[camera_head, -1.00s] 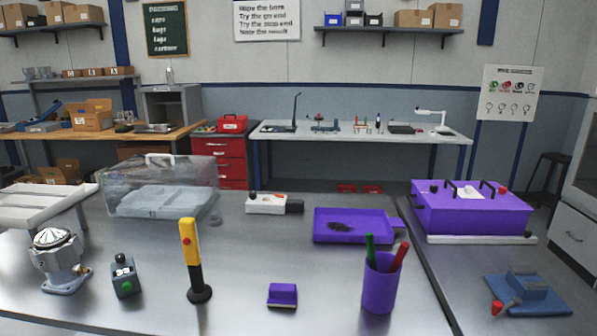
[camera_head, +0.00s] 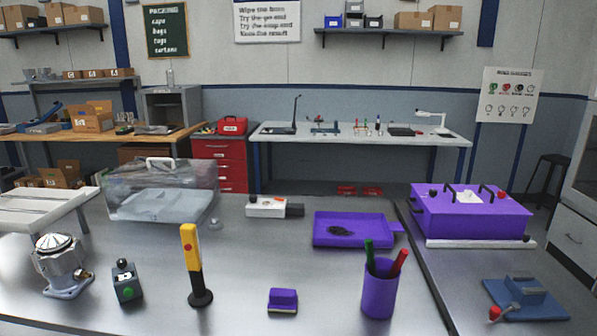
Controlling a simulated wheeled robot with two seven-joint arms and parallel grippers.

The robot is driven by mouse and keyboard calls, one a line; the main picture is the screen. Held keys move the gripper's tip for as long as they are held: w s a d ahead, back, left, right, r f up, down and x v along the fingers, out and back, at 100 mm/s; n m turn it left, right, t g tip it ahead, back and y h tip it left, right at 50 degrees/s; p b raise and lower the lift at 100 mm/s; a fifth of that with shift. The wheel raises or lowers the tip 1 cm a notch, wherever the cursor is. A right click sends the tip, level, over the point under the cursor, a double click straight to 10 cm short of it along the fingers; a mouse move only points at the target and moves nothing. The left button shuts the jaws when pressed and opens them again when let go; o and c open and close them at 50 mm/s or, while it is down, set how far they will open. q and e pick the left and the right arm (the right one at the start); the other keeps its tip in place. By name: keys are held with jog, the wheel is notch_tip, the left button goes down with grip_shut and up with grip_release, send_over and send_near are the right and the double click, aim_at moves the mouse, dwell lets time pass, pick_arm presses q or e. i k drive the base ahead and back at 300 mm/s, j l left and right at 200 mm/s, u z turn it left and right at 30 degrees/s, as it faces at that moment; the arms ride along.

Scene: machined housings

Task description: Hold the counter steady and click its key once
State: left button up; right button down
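A small dark grey-green box (camera_head: 127,283) stands on the near left of the metal table. It has a pale window on its face, a black knob on top and a green round part low on its front. It looks most like the counter, but its markings are too small to read. Nothing touches it. Which part is its key cannot be told for sure. Neither of my grippers is in view.
A silver machine (camera_head: 58,265) stands left of the box, and a yellow-and-black post (camera_head: 194,264) stands to its right. A purple block (camera_head: 283,300), purple cup with pens (camera_head: 379,288), purple tray (camera_head: 350,241) and clear-lidded case (camera_head: 160,190) share the table.

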aim_at(128, 291)
jog(key=i+j, duration=0.1)
jog(key=j, duration=0.4)
jog(key=i+j, duration=0.15)
jog(key=j, duration=0.4)
jog(key=i+j+z, duration=0.1)
jog(key=j, duration=0.4)
jog(key=i+j, duration=0.1)
jog(key=j, duration=0.4)
jog(key=i+j, duration=0.1)
jog(key=j, duration=0.45)
